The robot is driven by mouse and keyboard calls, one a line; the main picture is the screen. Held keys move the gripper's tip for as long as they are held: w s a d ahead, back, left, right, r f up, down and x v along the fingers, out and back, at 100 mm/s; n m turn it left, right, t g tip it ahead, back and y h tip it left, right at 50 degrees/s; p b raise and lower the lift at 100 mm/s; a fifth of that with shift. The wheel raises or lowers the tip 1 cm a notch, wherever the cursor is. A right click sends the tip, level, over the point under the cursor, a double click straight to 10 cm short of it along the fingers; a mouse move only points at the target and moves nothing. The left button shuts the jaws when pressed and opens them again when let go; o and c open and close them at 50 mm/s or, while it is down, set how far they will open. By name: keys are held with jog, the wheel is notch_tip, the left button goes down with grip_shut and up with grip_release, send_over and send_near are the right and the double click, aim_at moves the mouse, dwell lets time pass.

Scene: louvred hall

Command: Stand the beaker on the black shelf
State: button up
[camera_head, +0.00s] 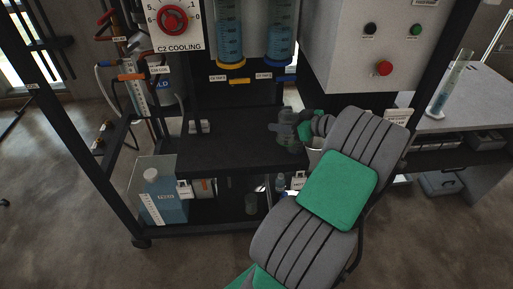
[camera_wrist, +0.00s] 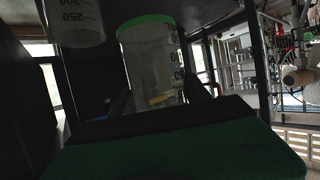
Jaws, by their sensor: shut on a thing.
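A clear beaker with a green rim and dark volume marks (camera_wrist: 152,65) is between the dark fingers of my gripper (camera_wrist: 150,103) in the wrist view. My gripper is shut on it. In the head view my gripper (camera_head: 288,131) is over the right part of the black shelf (camera_head: 230,152), partly behind my arm. The held beaker is hard to make out there. I cannot tell whether its base touches the shelf.
Another marked vessel (camera_wrist: 76,20) is close to the held beaker in the wrist view. A small pale object (camera_head: 200,126) lies on the shelf's left part; its middle is clear. Blue columns (camera_head: 229,35) stand behind. A blue container (camera_head: 163,198) sits lower left.

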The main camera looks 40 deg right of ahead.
jog(key=w+a+f, duration=0.1)
jog(key=w+f, duration=0.2)
jog(key=w+a+f, duration=0.1)
jog(key=w+f, duration=0.1)
jog(key=w, duration=0.2)
jog(key=w+a+f, duration=0.1)
jog(key=w+f, duration=0.2)
jog(key=shift+w+a+f, duration=0.1)
jog(key=shift+w+f, duration=0.25)
jog(key=shift+w, duration=0.05)
jog(key=shift+f+b, duration=0.35)
jog(key=shift+f, duration=1.15)
jog(key=shift+f, duration=0.2)
jog(key=o, duration=1.7)
jog(key=shift+c, duration=0.2)
jog(key=shift+r, duration=0.1)
